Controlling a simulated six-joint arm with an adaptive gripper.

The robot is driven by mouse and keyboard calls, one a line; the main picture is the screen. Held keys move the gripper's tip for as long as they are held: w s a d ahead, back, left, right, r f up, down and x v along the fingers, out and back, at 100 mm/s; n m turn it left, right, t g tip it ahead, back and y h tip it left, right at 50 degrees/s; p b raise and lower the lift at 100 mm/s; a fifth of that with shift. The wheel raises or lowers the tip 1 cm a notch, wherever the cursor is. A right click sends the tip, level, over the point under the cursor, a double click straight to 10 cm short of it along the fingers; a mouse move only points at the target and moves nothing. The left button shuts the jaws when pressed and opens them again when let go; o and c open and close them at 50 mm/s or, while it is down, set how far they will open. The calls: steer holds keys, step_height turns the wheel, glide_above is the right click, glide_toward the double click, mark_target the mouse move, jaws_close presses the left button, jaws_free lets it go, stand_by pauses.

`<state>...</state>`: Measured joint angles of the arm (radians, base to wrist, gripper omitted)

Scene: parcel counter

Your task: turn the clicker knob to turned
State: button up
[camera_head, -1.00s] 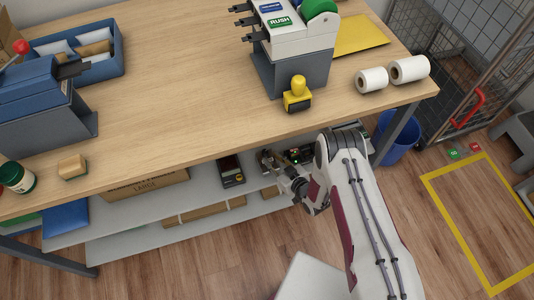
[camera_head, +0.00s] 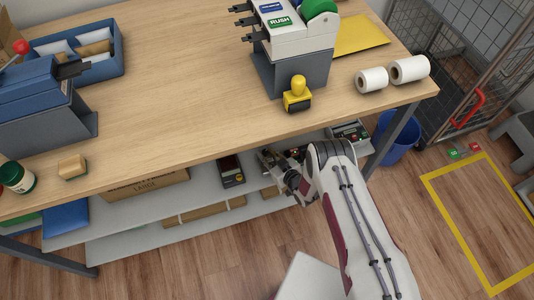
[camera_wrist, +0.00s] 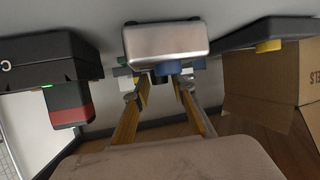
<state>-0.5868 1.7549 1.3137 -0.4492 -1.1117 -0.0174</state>
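A small silver-faced box (camera_wrist: 165,42), which looks like the clicker, is at the top centre of the wrist view. A blue part (camera_wrist: 168,68) and a short dark stub sit on its lower side; I cannot tell for sure which is the knob. My gripper (camera_wrist: 157,88) is open, one finger on each side just below the stub, with a visible gap between them. Contact cannot be made out. In the head view my gripper (camera_head: 268,158) is at the under-shelf below the counter's front edge, and the clicker is not clearly seen there.
In the wrist view a black device (camera_wrist: 45,68) with a green light and red-banded part is at left. A dark flat device (camera_wrist: 265,32) with a yellow knob and a cardboard box (camera_wrist: 268,95) are at right. The counter edge (camera_head: 200,160) overhangs the shelf.

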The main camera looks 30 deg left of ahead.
steer(key=shift+c, duration=0.4)
jaws_close()
steer(key=shift+s+a+m+t+h, duration=0.15)
steer(key=shift+m+t+h, duration=0.15)
steer(key=shift+m+t, duration=0.3)
steer(key=shift+a+m+t+h, duration=0.1)
steer(key=shift+m+t+h, duration=1.4)
steer(key=shift+m, duration=0.3)
steer(key=shift+o, duration=0.4)
jaws_free()
steer(key=shift+s, duration=0.25)
